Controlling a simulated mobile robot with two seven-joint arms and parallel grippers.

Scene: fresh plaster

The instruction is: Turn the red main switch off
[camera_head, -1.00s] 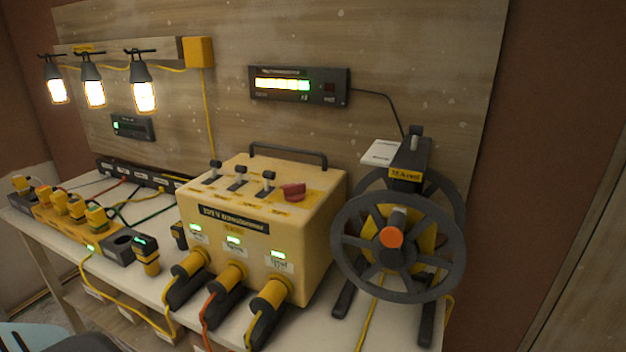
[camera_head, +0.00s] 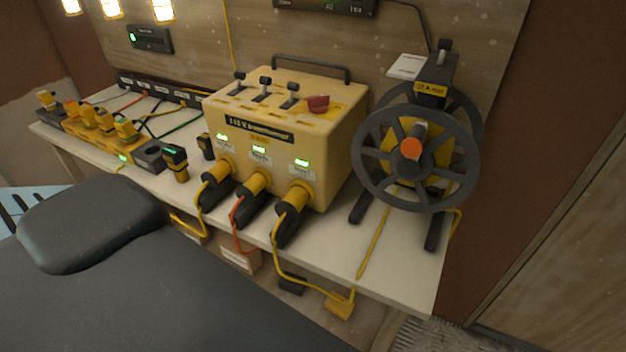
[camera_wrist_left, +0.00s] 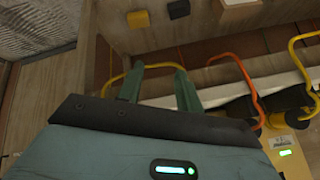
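The red main switch (camera_head: 318,103) is a red knob on top of the cream-yellow distribution box (camera_head: 335,140), at its right side. Three black toggle levers (camera_head: 265,88) stand to its left. Green indicator lights (camera_head: 260,150) glow on the box front. My left gripper (camera_wrist_left: 158,84) shows in the left wrist view with two green fingers apart and nothing between them. It is below the tabletop edge or in front of it; the exact distance cannot be told. The red switch is not in the wrist view. My right gripper is in neither view.
A black cable reel (camera_head: 418,145) stands close right of the box. Yellow and orange plugs (camera_head: 295,197) with cables stick out at its front. A yellow power strip (camera_head: 100,128) lies at left. The white tabletop (camera_head: 400,275) is bare at front right. Lamps hang above left.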

